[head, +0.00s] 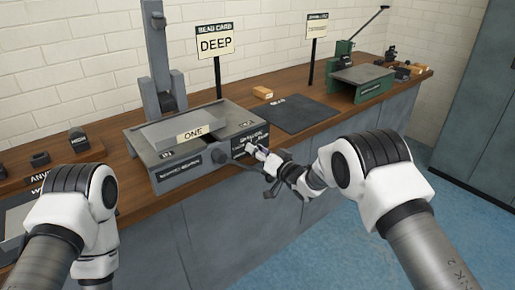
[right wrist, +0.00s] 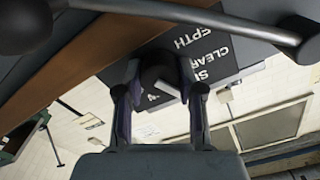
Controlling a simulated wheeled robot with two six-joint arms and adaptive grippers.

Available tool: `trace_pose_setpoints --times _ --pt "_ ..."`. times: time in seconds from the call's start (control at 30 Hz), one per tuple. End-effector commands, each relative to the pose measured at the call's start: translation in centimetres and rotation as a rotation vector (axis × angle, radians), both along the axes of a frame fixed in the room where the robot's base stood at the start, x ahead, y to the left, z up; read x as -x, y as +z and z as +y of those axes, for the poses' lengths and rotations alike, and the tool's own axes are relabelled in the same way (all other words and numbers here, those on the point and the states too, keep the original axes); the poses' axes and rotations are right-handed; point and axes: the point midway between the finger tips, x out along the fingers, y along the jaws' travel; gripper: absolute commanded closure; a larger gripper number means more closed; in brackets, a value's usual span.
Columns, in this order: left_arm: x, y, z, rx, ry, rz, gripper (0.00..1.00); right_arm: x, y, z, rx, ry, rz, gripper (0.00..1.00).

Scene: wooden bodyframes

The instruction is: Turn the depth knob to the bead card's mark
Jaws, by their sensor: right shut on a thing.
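The bead card (head: 214,43) stands on a post behind the grey machine and reads DEEP. The machine (head: 190,140) sits on the bench with a dark lettered panel (head: 250,137) on its front right. My right gripper (head: 256,151) is at that front, beside the panel. In the right wrist view its two fingers (right wrist: 158,90) are shut on a dark round knob (right wrist: 157,68) next to lettering that includes CLEAR and a partly cut word ending EPTH.
A metal bar with a dark ball end (head: 219,156) crosses the machine's front near my right gripper; it also spans the top of the right wrist view. A dark mat (head: 300,115) and a green machine (head: 361,80) are to the right on the bench.

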Motion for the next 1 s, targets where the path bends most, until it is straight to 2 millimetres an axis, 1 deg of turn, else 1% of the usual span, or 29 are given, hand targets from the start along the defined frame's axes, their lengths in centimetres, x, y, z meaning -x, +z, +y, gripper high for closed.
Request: trace_pose_setpoints --times 0.47,0.5,0.53,0.87,1.0 --pt "0.0 0.1 0.0 0.000 0.000 0.000 0.60 0.0 0.0 -0.1 -0.016 -0.001 0.011 0.97" --pt "0.0 0.1 0.0 0.000 0.000 0.000 0.60 0.0 0.0 -0.1 -0.016 -0.001 0.011 0.48" --pt "0.0 0.1 0.0 0.000 0.000 0.000 0.60 0.0 0.0 -0.1 -0.016 -0.001 0.011 0.38" --pt "0.0 0.1 0.0 0.000 0.000 0.000 0.60 0.1 0.0 -0.1 -0.015 0.000 0.011 0.37" --pt "0.0 0.1 0.0 0.000 0.000 0.000 0.60 1.2 0.0 -1.0 -0.014 -0.002 0.011 0.37"
